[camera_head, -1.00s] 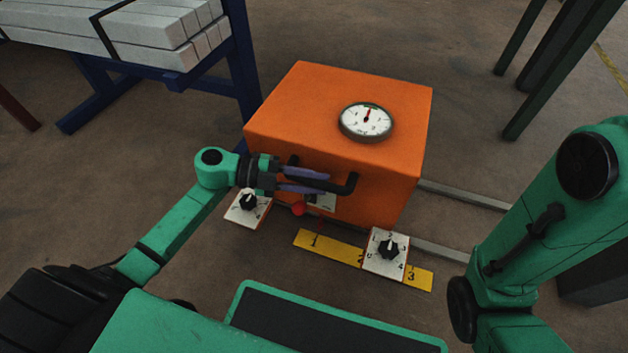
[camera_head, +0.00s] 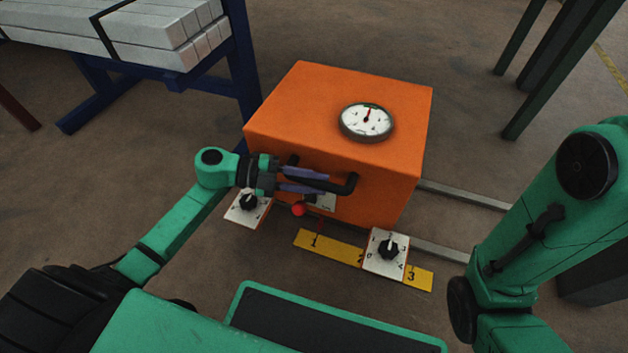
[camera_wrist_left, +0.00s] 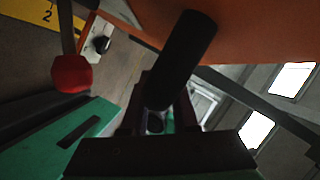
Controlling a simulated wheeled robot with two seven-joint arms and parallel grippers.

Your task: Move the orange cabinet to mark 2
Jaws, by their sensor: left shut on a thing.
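The orange cabinet (camera_head: 290,110) stands on the floor in the middle of the head view, with a round gauge (camera_head: 367,121) on top. My left gripper (camera_head: 328,181) is shut on the dark handle (camera_head: 350,185) on its front side. The handle (camera_wrist_left: 182,55) also fills the middle of the left wrist view. The yellow strip with marks (camera_head: 340,250) lies in front of the cabinet; mark 1 shows near its left end, mark 2 is partly covered by a white dial plate (camera_head: 374,262), mark 3 is at the right. My right gripper is out of view.
A red ball knob (camera_head: 298,210) sticks out below the handle. Another white dial plate (camera_head: 245,208) is at front left. Metal rails (camera_head: 465,195) run out to the right of the cabinet. A blue rack (camera_head: 243,75) with pale beams stands close behind left.

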